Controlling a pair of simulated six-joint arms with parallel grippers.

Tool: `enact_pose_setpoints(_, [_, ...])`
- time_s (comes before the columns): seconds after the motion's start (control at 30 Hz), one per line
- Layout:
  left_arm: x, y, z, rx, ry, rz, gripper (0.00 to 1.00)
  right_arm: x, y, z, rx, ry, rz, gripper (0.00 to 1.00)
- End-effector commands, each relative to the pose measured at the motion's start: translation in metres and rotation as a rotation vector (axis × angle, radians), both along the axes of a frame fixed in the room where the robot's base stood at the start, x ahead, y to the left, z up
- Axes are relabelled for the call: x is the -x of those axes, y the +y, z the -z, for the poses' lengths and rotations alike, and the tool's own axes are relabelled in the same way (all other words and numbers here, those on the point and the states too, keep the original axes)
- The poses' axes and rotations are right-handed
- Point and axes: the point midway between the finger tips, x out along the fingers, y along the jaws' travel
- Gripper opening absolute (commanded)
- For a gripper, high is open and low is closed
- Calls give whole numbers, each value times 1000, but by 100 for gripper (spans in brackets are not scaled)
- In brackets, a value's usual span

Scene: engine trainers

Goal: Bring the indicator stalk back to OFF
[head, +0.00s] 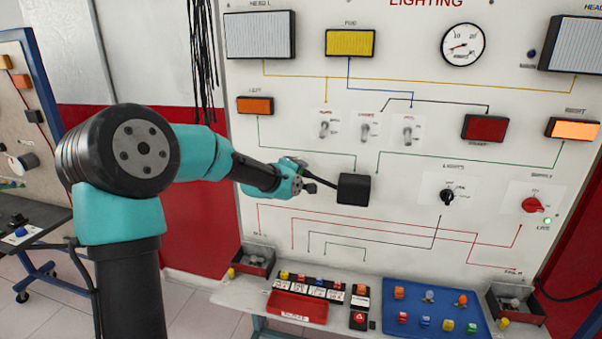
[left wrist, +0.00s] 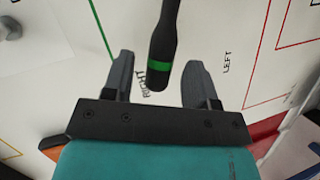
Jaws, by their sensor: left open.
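The indicator stalk (head: 322,179) is a black lever reaching left and slightly upward from a black housing (head: 354,189) on the white panel. In the left wrist view, the stalk (left wrist: 166,40) has a green band near its end and lies between my left gripper's fingers (left wrist: 157,65). The fingers are open, with a visible gap on both sides of the stalk. In the head view, my left gripper (head: 305,186) is at the stalk's free end, left of the housing. The words RIGHT and LEFT are printed on the panel near the fingers. My right gripper is out of view.
The right lamp (head: 575,129) glows bright orange; the left lamp (head: 255,105) is duller. Toggle switches (head: 365,131) sit above the stalk. A black rotary knob (head: 447,197) and a red supply knob (head: 532,205) are to the right. A shelf below holds a blue tray (head: 391,325).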

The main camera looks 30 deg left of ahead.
Motion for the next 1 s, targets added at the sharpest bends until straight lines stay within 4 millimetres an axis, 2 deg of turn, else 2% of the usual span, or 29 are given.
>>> enact_pose_setpoints(0.2, [-19, 0, 5, 0, -1, 0, 53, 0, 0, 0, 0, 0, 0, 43])
enact_pose_setpoints(0.53, [-21, 0, 6, 0, 0, 0, 53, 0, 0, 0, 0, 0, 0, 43])
enact_pose_setpoints(1.0, [-21, 0, 6, 0, 0, 0, 8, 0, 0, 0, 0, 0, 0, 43])
